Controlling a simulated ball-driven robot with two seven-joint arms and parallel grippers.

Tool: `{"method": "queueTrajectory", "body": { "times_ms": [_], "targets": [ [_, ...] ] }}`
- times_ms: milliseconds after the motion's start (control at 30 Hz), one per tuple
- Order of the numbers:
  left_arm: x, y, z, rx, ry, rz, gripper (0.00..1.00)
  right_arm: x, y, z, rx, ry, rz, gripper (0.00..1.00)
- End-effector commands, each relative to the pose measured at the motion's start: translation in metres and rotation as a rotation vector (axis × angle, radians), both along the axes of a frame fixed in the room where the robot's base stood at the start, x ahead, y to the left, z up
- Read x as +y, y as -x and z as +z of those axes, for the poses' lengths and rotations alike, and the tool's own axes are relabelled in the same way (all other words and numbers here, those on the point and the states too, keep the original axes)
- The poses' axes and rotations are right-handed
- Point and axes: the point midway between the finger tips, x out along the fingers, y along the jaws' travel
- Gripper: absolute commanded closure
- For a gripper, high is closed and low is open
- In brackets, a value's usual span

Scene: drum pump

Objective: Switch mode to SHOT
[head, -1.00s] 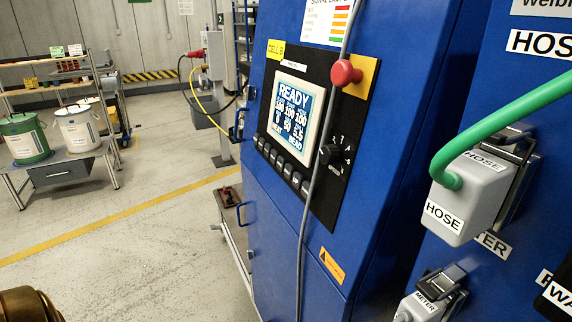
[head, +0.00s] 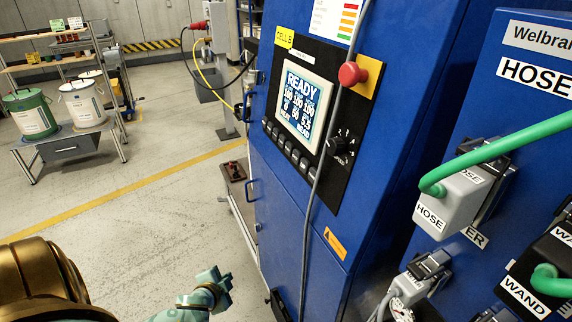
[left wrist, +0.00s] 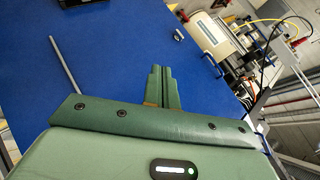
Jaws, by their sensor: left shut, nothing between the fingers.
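The blue cabinet (head: 292,208) carries a black control panel with a lit display (head: 304,106) whose top line reads READY. A row of dark push buttons (head: 288,149) runs below the display. A black rotary knob (head: 339,146) sits to the right of the display, with small white marks around it; I cannot read its setting. My left gripper (head: 218,286) is low in the head view, left of the cabinet and well below the panel. It is shut and empty. Its closed fingers (left wrist: 158,84) point at the blue cabinet face in the left wrist view. My right gripper is not in view.
A red mushroom button (head: 352,74) is above the knob. A grey cable (head: 324,150) hangs across the panel between display and knob. Green hoses and grey HOSE connector (head: 449,204) stick out at right.

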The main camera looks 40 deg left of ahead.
Motion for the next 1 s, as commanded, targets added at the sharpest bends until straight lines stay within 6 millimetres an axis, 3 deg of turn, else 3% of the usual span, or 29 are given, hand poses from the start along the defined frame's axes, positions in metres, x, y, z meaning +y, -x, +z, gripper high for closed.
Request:
{"method": "queueTrajectory", "body": {
  "times_ms": [33, 300, 400, 533, 600, 733, 1000],
  "targets": [
    [0.006, -0.015, 0.032, -0.051, -0.033, -0.015, 1.00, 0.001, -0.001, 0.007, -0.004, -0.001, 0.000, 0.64],
    [0.016, -0.075, 0.194, -0.323, -0.205, -0.089, 1.00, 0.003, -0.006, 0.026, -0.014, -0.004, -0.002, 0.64],
    [0.012, -0.088, 0.254, -0.422, -0.263, -0.117, 1.00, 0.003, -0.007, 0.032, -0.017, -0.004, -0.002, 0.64],
    [0.004, -0.095, 0.316, -0.529, -0.323, -0.146, 1.00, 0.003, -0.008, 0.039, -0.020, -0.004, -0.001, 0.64],
    [-0.001, -0.096, 0.341, -0.573, -0.348, -0.158, 1.00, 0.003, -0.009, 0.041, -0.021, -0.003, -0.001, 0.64],
    [-0.007, -0.097, 0.369, -0.624, -0.375, -0.173, 1.00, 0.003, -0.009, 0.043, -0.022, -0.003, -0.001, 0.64],
    [-0.009, -0.097, 0.378, -0.641, -0.383, -0.177, 1.00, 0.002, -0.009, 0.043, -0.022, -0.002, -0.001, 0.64]
  ]
}}
